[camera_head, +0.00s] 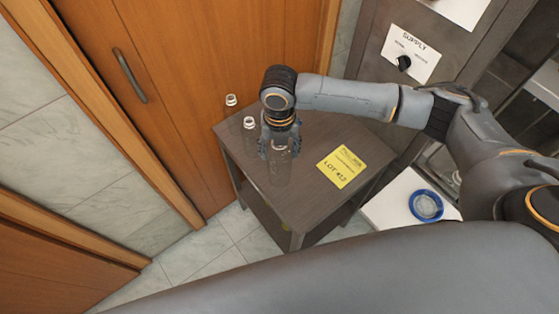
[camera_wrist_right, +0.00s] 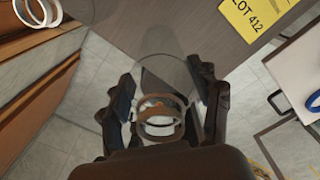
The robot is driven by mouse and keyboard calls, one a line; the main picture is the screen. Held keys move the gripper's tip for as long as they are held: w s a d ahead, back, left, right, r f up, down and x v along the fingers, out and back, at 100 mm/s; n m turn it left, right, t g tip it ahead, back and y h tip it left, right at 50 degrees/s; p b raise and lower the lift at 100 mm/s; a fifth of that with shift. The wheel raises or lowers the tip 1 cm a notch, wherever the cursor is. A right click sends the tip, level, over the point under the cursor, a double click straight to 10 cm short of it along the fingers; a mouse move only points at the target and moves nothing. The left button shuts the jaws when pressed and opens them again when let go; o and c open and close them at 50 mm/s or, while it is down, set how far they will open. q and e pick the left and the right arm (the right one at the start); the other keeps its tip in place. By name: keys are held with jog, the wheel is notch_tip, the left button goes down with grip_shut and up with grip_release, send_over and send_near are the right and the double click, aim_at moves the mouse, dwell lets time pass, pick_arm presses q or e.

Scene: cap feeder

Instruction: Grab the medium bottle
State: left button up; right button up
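A clear bottle (camera_head: 281,172) stands upright at the left part of the brown table, directly under my right gripper (camera_head: 280,146). In the right wrist view the bottle's pale ringed neck (camera_wrist_right: 160,113) and see-through body lie between the two dark fingers of my right gripper (camera_wrist_right: 168,95). The fingers are close on both sides, but I cannot tell whether they press on it. Two other clear bottles with white tops stand behind it: a nearer one (camera_head: 249,123) and a farther one (camera_head: 231,100). Which is the medium one is not clear. My left gripper is not in view.
The brown table (camera_head: 322,130) has a yellow "LOT 412" label (camera_head: 342,166) on its right side. A white surface with a blue ring-shaped dish (camera_head: 426,205) is at the right. A "SUPPLY" panel (camera_head: 412,52) is behind. A wooden door (camera_head: 160,90) is at the left.

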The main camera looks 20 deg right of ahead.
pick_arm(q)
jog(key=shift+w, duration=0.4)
pick_arm(e)
jog(key=shift+c, duration=0.2)
jog(key=shift+r, duration=0.1)
